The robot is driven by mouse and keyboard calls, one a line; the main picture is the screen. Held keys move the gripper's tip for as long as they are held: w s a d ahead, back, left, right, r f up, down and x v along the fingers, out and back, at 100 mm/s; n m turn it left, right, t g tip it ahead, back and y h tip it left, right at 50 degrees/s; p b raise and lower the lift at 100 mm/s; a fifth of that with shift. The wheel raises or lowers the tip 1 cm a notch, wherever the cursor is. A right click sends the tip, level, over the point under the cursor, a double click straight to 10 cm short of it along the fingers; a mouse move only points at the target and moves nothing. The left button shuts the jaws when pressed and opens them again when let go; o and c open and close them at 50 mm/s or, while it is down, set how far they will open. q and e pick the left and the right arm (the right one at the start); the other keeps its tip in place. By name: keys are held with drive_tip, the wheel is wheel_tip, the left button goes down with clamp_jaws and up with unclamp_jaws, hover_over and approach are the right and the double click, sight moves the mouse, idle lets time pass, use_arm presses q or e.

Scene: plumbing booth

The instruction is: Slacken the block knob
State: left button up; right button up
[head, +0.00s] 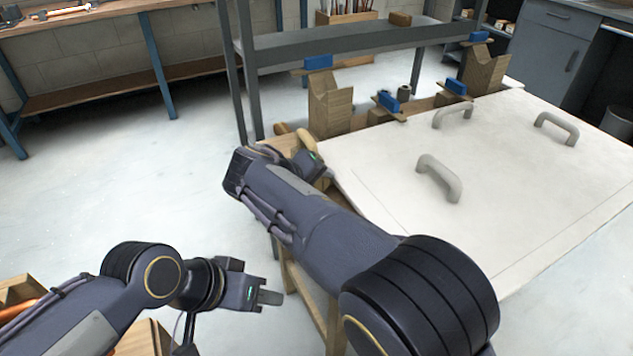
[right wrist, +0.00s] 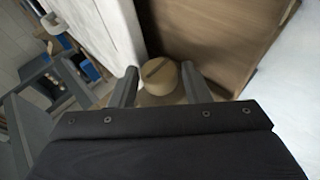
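The block knob (right wrist: 160,82), a round pale wooden knob with a dark slot across its face, shows at the middle of the right wrist view. My right gripper (right wrist: 159,69) is open there, one finger on each side of the knob. A gap shows beside the fingers, and I cannot tell whether either touches it. In the head view my right gripper (head: 318,164) is at the near left corner of the white panel, its fingers mostly hidden by my arm. My left gripper (head: 270,297) hangs empty at lower left; its finger opening cannot be made out.
A white panel (head: 510,185) with several grey handles lies on a wooden stand to the right. Wooden blocks (head: 330,105) and blue clamps (head: 388,101) line its far edge. A dark metal rack (head: 340,45) stands behind. The floor at left is clear.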

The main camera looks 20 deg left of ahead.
drive_tip(key=c, duration=0.7)
drive_tip(key=shift+s+a+f+t+h+b, duration=0.15)
drive_tip(key=shift+f+t+h+b, duration=0.15)
drive_tip(key=shift+f+t+b, duration=0.15)
drive_tip(key=shift+f+n+t+h+b, duration=0.1)
drive_tip(key=shift+n+t+h+b, duration=0.25)
drive_tip(key=shift+t+b, duration=0.3)
drive_tip(key=shift+t+h, duration=0.35)
drive_tip(key=shift+t, duration=0.05)
drive_tip(key=shift+r, duration=0.3)
drive_tip(key=o, duration=0.7)
